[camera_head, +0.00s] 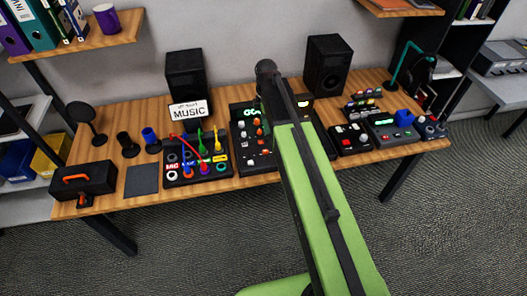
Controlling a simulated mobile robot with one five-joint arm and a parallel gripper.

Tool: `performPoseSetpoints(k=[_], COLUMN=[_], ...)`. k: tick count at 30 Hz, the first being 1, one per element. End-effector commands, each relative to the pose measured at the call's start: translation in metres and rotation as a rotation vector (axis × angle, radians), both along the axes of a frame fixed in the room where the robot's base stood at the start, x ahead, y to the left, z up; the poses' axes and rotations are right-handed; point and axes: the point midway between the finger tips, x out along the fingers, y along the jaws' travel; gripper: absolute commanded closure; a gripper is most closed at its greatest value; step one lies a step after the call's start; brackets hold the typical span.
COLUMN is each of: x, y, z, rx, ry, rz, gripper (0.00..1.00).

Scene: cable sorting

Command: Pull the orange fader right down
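The black mixer panel (243,161) stands in the middle of the wooden table, with a green lit display (247,112) at its back. Small orange caps (259,131) show on it just left of my arm; I cannot tell for sure which is the orange fader or how far along its slot it sits. White and red caps also show on the panel. My green arm crosses in front and hides the panel's right part. My gripper is not visible; the arm's dark upper joint shows above the panel.
Left of the mixer is a patch panel (212,171) with coloured cables standing up. Two black speakers (186,76) (324,66) stand behind.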

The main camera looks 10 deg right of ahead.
Motion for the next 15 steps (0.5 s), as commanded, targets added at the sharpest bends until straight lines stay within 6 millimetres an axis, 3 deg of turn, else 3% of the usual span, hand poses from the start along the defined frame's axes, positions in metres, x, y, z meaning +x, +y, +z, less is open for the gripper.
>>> performPoseSetpoints(k=[1,15], x=[0.000,0.000], y=[0.000,-0.001], z=[-0.018,-0.117], rx=[0.000,0.000], ry=[0.000,0.000], rz=[-0.001,-0.003], gripper=[0.64,0.64])
